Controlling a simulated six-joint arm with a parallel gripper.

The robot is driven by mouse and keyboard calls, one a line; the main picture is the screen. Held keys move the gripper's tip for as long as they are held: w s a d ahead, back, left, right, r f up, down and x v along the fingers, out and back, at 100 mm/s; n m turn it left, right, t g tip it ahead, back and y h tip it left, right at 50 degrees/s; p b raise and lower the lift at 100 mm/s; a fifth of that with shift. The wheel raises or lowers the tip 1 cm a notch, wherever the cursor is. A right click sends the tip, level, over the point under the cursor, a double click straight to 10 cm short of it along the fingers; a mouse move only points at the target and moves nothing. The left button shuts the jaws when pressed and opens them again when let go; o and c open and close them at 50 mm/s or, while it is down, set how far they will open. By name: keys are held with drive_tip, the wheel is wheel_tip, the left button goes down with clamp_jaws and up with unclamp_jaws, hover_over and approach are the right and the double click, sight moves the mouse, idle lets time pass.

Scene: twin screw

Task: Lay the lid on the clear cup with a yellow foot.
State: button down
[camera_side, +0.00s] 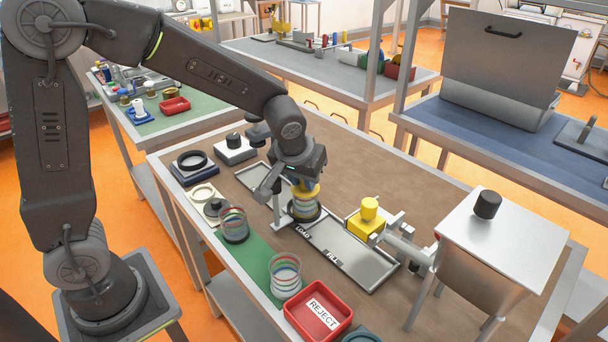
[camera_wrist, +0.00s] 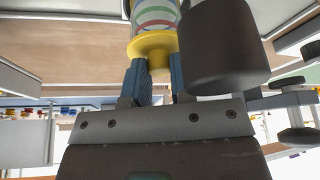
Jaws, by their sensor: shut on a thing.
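Two other banded clear cups (camera_side: 233,226) (camera_side: 286,277) stand on the green strip. The red REJECT tray (camera_side: 318,310) is at the front. A yellow block with a knob (camera_side: 365,222) and a metal hopper (camera_side: 497,240) stand right of the track.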

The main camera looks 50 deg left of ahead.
idle(0.4)
drive_tip(key=shift+c, duration=1.7)
unclamp_jaws()
drive_tip(key=shift+r, duration=3.55)
drive_tip(key=s+r+m+h, duration=0.1)
drive_tip(key=s+m, duration=0.1)
drive_tip(key=s, duration=0.8)
drive_tip(key=s+r+m+t, duration=0.1)
drive_tip(key=s+r+m, duration=0.1)
drive_tip(key=s, duration=0.8)
drive_tip(key=shift+a+r+m+h, duration=0.15)
drive_tip(key=shift+a+m+h, duration=0.15)
drive_tip(key=shift+h, duration=0.1)
drive_tip(key=shift+s, duration=0.1)
